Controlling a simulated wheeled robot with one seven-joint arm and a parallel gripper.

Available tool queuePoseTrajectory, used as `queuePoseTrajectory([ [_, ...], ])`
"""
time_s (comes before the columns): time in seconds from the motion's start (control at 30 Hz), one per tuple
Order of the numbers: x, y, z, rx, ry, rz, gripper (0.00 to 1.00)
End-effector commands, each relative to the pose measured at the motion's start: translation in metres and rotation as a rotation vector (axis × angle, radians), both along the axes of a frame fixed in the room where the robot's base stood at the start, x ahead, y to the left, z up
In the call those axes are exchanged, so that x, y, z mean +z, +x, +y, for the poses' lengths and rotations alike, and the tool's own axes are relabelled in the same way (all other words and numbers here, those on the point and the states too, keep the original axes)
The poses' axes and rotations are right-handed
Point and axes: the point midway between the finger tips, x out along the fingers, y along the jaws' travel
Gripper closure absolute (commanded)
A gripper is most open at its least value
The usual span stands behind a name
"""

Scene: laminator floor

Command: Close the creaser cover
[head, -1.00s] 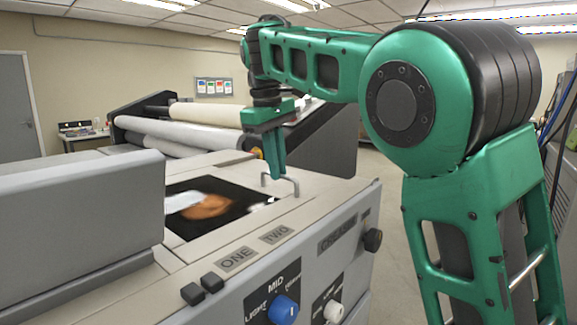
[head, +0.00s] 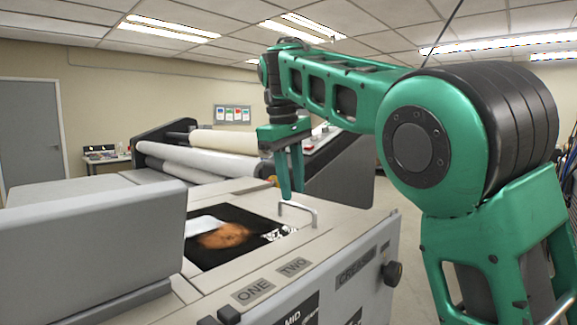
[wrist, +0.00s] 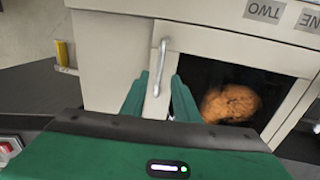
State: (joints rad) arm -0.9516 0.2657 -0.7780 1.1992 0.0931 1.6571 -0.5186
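The creaser is the light grey machine with a worn CREASER label (head: 355,272) on its front face. A thin metal bar handle (head: 298,212) stands on its flat top, beside a dark window with a brown-orange picture (head: 225,233). I cannot tell which panel is the cover. My gripper (head: 291,188) points down close by the handle. In the wrist view the handle (wrist: 161,65) runs toward the gap between the two green fingers (wrist: 160,95), which are apart with nothing clearly held. Contact with the handle cannot be made out.
A long grey raised block (head: 90,240) stands at the left of the machine top. ONE and TWO labels (head: 272,279) lie along the front edge, and a black knob (head: 391,273) sticks out at the right. Large rollers (head: 205,160) stand behind. Floor shows at the right.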

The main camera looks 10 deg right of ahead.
Motion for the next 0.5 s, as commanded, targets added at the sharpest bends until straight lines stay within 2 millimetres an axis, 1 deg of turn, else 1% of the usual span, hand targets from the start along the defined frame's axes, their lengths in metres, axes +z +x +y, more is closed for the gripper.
queuePoseTrajectory([
  [0.1,0.023,-0.001,0.003,-0.001,0.0,-0.004,0.72],
  [0.3,0.055,-0.004,0.007,-0.001,0.001,-0.003,0.72],
  [0.5,0.072,-0.005,0.011,-0.001,0.001,-0.001,0.72],
])
